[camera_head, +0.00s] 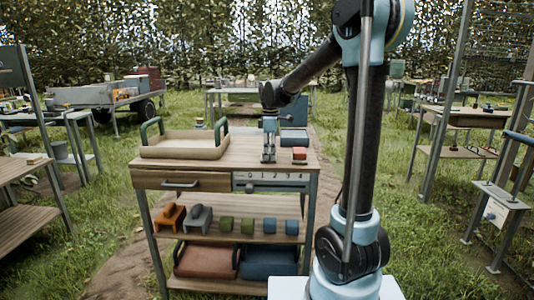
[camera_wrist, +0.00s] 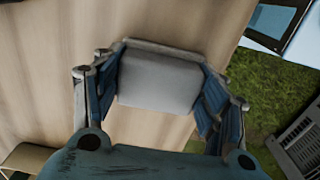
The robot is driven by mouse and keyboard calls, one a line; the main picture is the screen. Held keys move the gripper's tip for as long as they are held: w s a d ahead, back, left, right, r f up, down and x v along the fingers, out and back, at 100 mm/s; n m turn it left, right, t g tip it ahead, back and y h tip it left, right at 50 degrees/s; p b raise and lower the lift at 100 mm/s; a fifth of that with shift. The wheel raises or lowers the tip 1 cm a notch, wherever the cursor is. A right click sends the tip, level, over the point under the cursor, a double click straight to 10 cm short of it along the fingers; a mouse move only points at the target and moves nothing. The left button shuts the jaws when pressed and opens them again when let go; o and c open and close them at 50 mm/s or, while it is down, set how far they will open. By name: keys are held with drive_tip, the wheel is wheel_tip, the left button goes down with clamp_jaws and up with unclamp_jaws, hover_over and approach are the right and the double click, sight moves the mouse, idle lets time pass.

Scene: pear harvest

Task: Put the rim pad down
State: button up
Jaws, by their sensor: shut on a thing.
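In the wrist view a pale grey block, seemingly the rim pad (camera_wrist: 158,80), sits between the two blue-lined fingers of my gripper (camera_wrist: 155,88). The fingers are shut on its left and right sides. In the head view my gripper (camera_head: 269,150) points down at the right half of the wooden worktable (camera_head: 240,158). The pad is too small to make out there. I cannot tell whether the pad touches the tabletop.
A tray with green handles (camera_head: 180,151) stands on the table's left half. A red block (camera_head: 299,154) lies right of my gripper, and a blue-grey box (camera_head: 294,140) shows behind. Several coloured blocks (camera_head: 247,226) fill the shelf below. Bare wood lies between tray and gripper.

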drive_tip(key=o, duration=1.1)
wheel_tip(320, 180, up, 12)
drive_tip(key=s+d+f+m+t, duration=0.1)
drive_tip(key=s+d+f+m, duration=0.3)
drive_tip(key=s+d, duration=0.35)
drive_tip(key=s+d+f+m, duration=0.3)
drive_tip(key=s+d+m, duration=0.1)
drive_tip(key=s+d, duration=0.35)
drive_tip(key=s+d+f+m, duration=0.2)
drive_tip(key=s+f+m, duration=0.2)
drive_tip(key=s+f, duration=0.4)
drive_tip(key=s+d+f+m+t, duration=0.1)
drive_tip(key=s+d+f+m, duration=0.1)
drive_tip(key=s+f+m, duration=0.3)
drive_tip(key=s+f, duration=0.3)
drive_tip(key=shift+s+d+f, duration=0.35)
drive_tip(key=shift+d, duration=0.05)
